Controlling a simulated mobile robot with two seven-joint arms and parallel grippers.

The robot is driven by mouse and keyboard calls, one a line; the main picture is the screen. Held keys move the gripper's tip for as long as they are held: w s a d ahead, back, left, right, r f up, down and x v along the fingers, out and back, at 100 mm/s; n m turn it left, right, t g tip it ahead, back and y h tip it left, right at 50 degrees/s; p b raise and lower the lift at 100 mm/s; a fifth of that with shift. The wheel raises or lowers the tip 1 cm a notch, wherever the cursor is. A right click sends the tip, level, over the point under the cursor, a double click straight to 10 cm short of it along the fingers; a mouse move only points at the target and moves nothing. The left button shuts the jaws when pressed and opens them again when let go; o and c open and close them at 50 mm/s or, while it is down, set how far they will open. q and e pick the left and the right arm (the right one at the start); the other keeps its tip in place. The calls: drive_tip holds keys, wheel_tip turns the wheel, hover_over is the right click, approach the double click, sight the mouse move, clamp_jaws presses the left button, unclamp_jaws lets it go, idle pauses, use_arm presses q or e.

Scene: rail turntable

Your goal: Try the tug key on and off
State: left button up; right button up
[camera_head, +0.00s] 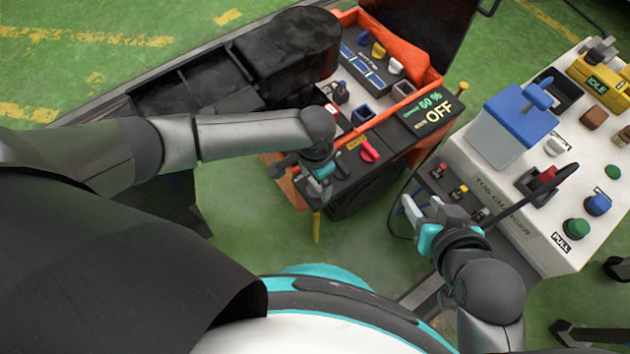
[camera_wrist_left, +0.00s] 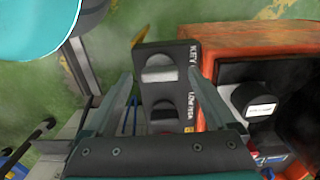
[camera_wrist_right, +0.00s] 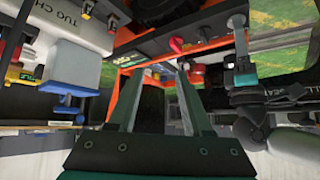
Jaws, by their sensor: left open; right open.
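The orange tug's black panel (camera_head: 345,178) carries a red knob (camera_head: 369,150); its screen (camera_head: 430,108) reads "60 %" and "OFF". My left gripper (camera_head: 320,172) is open over the panel's near left end. In the left wrist view, a grey knob (camera_wrist_left: 159,69) beside a "KEY" label lies between and below the open fingers; I cannot tell whether they touch it. My right gripper (camera_head: 423,208) is open and empty between tug and charger. The red knob also shows in the right wrist view (camera_wrist_right: 177,44).
The white tug charger (camera_head: 510,205) stands at the right, with a blue block (camera_head: 520,118), a red-handled lever (camera_head: 547,174) and several buttons. A cable hangs between charger and tug. Green floor is free at the upper left.

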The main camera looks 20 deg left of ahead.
use_arm(q)
drive_tip(key=shift+f, duration=0.4)
use_arm(e)
drive_tip(key=shift+w+a+t+y, duration=0.35)
drive_tip(key=shift+a+t, duration=0.15)
drive_tip(key=shift+a, duration=0.1)
use_arm(q)
drive_tip(key=shift+c, duration=0.3)
